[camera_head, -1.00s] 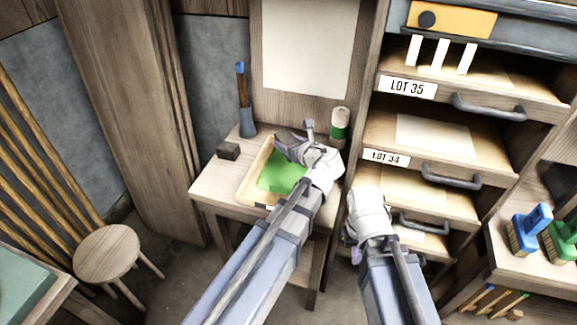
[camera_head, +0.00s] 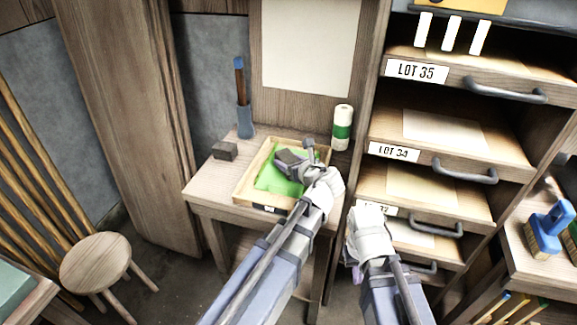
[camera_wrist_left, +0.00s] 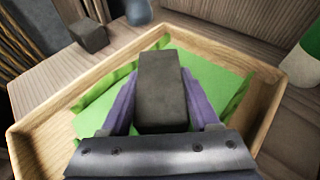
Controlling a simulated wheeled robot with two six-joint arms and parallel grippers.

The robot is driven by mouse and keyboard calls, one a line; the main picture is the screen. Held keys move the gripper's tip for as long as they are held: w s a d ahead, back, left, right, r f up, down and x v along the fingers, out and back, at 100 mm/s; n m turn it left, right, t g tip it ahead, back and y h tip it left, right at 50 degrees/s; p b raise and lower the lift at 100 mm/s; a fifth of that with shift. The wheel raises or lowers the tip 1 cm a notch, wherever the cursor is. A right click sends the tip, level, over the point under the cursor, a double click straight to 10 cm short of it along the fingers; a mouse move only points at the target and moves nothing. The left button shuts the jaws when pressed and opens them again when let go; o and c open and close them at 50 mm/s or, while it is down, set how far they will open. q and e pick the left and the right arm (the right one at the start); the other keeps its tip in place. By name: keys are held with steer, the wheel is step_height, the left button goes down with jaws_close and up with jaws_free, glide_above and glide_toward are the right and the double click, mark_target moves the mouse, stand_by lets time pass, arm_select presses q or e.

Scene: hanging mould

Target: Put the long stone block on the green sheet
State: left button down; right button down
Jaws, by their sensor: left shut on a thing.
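The long stone block (camera_wrist_left: 162,90) is dark grey and is gripped between the purple fingers of my left gripper (camera_wrist_left: 163,108). In the head view the block (camera_head: 289,157) shows at the tip of my left gripper (camera_head: 291,162), over the tray. The green sheet (camera_head: 270,181) lies in a shallow wooden tray (camera_head: 240,192), and its edges look raised in the left wrist view (camera_wrist_left: 215,85). I cannot tell whether the block touches the sheet. My right gripper (camera_head: 357,272) is low beside the table, and its fingers are mostly hidden.
A small dark block (camera_head: 225,151) sits on the table left of the tray. A blue holder (camera_head: 245,122) with a handle stands behind it. A white and green cylinder (camera_head: 342,128) stands at the back right. Drawers (camera_head: 430,190) stand close on the right.

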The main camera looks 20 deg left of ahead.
arm_select(q)
steer(key=shift+r, duration=0.15)
steer(key=shift+c, duration=0.6)
jaws_free()
